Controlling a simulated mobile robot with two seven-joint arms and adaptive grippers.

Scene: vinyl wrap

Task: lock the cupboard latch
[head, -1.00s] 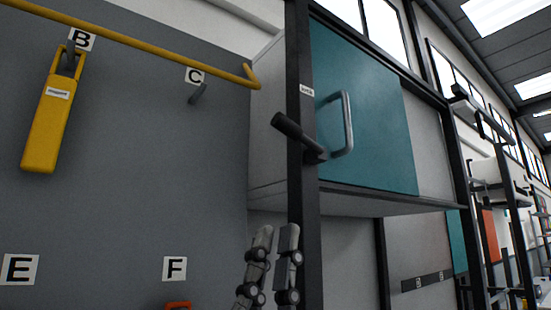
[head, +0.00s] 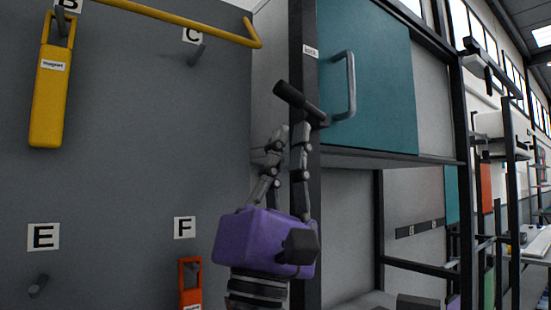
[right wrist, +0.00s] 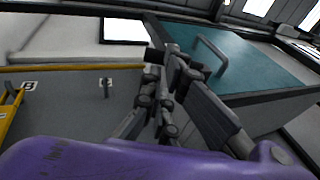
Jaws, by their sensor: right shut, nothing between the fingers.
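The latch (head: 300,103) is a dark cylindrical lever on the black post at the left edge of the cupboard. It slants down to the right, toward the post. The teal cupboard door (head: 375,85) looks closed and has a grey bar handle (head: 350,88). My right gripper (head: 291,130) is shut and empty, its fingertips just below the latch. I cannot tell whether they touch it. In the right wrist view, the gripper (right wrist: 160,78) points up toward the latch area, and the fingers partly cover it. My left gripper is not in view.
A grey panel (head: 140,150) on the left carries a yellow bar (head: 190,22), a yellow tool (head: 52,95) and an orange tool (head: 190,285) on pegs. The black post (head: 308,200) stands close to my right gripper. Open shelving lies to the right.

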